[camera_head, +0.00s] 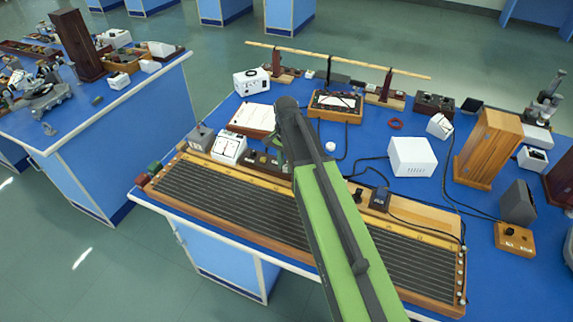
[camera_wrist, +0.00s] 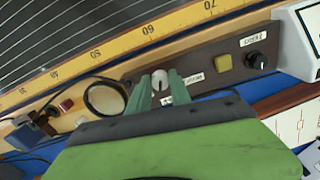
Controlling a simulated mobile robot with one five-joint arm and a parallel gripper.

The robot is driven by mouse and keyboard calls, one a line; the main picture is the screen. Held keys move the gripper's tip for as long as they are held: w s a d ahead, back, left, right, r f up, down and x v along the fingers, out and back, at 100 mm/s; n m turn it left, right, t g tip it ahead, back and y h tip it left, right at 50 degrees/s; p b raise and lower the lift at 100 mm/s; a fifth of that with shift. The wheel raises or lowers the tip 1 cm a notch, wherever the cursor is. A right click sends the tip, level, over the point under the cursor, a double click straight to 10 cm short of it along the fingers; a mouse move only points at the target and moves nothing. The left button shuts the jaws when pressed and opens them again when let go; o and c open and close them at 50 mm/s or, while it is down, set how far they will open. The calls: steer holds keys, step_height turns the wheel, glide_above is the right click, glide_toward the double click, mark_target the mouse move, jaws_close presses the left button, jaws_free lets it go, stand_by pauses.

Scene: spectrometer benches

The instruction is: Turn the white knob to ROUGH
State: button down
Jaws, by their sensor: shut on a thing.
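The white knob (camera_wrist: 160,76) sits on a dark brown panel (camera_wrist: 205,62), between the two green fingers of my gripper (camera_wrist: 160,84). The fingers are shut on the knob, one on each side. White labels lie close to the knob, one to its right (camera_wrist: 193,77) and one below it (camera_wrist: 167,101). The fingers partly cover them, and I cannot read which one says ROUGH or where the knob points. In the head view my green arm reaches over the bench and hides much of the panel.
On the same panel are a yellow square (camera_wrist: 223,62) and a black knob (camera_wrist: 257,61) near another label. A round lens-like disc (camera_wrist: 105,99) is left of the fingers. A long wire board with a scale (camera_head: 230,205) lies along the bench front. A white meter (camera_head: 229,148) stands near the panel.

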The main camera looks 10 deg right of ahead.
steer(key=shift+s+n, duration=0.1)
steer(key=shift+n, duration=0.3)
steer(key=n, duration=0.2)
steer(key=shift+n, duration=0.4)
steer(key=n, duration=0.4)
steer(key=shift+s+d+n, duration=0.1)
steer(key=shift+n, duration=0.2)
steer(key=n, duration=0.4)
steer(key=shift+n, duration=1.9)
steer(key=c, duration=1.2)
jaws_free()
steer(key=shift+o, duration=0.2)
